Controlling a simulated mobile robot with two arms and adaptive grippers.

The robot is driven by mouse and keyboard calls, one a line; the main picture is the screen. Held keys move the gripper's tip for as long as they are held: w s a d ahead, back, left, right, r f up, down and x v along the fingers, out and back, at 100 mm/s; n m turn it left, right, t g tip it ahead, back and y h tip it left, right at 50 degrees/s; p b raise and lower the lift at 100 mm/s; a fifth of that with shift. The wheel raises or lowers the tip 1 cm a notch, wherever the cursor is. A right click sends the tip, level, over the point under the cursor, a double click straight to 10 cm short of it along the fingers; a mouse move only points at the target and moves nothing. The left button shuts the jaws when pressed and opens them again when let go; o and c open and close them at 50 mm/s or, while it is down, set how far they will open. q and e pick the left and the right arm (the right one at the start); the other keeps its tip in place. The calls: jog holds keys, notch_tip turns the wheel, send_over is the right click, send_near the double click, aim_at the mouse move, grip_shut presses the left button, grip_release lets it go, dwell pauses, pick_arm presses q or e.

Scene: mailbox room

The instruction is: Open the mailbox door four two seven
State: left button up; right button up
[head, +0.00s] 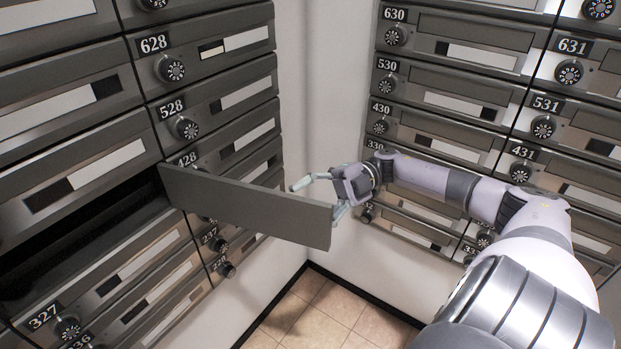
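A grey mailbox door (255,207) stands swung open from the left wall of boxes, its hinged side beside box 428 and its free end out over the floor. Left of it is a dark open compartment (75,225), in the row above box 327 and left of box 428. No number 427 is readable. My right gripper (318,199) is at the free end of the door, with its fingers spread apart. One finger shows above the door's top edge and another beside its end. I cannot tell whether they touch it. My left gripper is not in view.
Closed mailboxes with round dials line the left wall, including box 528 (187,127). More closed boxes line the right wall, including box 430 (381,126), behind my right arm. A tiled floor (315,315) shows in the gap between the walls.

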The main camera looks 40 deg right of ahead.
jog(key=s+d, duration=0.1)
jog(key=d, duration=1.1)
jog(key=shift+s, duration=0.3)
